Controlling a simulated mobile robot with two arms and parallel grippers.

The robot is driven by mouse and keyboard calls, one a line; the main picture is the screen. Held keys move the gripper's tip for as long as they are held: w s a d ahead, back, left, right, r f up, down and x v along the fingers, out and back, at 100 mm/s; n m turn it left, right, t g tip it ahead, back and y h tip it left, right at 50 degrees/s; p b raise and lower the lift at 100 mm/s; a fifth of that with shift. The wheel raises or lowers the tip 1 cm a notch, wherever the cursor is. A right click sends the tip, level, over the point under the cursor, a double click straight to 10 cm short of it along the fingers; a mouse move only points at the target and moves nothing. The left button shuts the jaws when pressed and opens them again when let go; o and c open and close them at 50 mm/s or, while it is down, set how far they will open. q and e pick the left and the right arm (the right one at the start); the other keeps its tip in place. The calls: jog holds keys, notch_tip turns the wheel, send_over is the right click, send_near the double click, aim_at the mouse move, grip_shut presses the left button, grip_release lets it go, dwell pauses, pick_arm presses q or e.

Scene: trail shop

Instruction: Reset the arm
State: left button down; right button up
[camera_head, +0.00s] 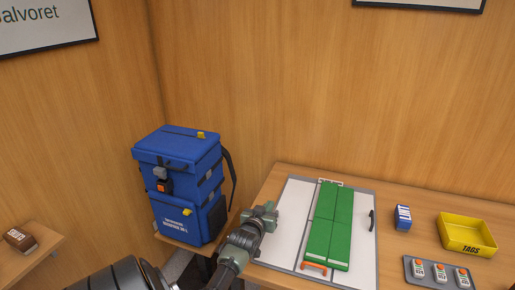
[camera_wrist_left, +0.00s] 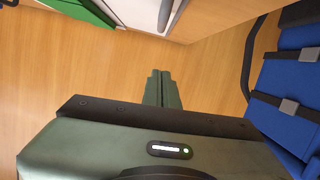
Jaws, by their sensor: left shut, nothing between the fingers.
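My left gripper (camera_head: 266,213) is raised between the blue backpack and the white board on the table. In the left wrist view its two fingers (camera_wrist_left: 162,84) are together with nothing between them. My left arm comes in from the bottom of the head view. My right gripper is in neither view.
A blue backpack (camera_head: 178,190) stands on a low support left of my gripper. On the wooden table (camera_head: 400,195) lie a white board (camera_head: 350,262) with a green folded item (camera_head: 330,225), a blue box (camera_head: 403,218), a yellow tray (camera_head: 452,247) and a grey holder (camera_head: 412,270).

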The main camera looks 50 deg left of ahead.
pick_arm(q)
jog(key=shift+f+b+v, duration=0.3)
jog(key=shift+b+v, duration=0.4)
jog(key=shift+v, duration=3.9)
jog(key=d+f+m+h, duration=0.1)
jog(key=d, duration=0.2)
jog(key=s+d+f+g+h, duration=0.1)
jog(key=d, duration=0.2)
jog(key=d+f+m+h, duration=0.1)
jog(key=d, duration=0.2)
jog(key=shift+s+f+m+g, duration=0.25)
jog(key=shift+f+m+g, duration=0.05)
jog(key=shift+g, duration=0.1)
jog(key=s+d+f+m+g+h, duration=0.2)
jog(key=s+d+m+g, duration=0.15)
jog(key=s+d, duration=0.7)
jog(key=s+d+f+m+g+h, duration=0.2)
jog(key=s+d+m+g+h, duration=0.15)
jog(key=s+d, duration=0.7)
notch_tip(320, 180, down, 31)
jog(key=d+g+b, duration=0.2)
jog(key=b, duration=0.1)
jog(key=s+a+f+g+b, duration=0.1)
jog(key=s+a+f, duration=0.2)
jog(key=s+f, duration=1.2)
jog(key=shift+s+f+y+b, duration=0.4)
jog(key=shift+s+y, duration=0.05)
jog(key=shift+s, duration=0.55)
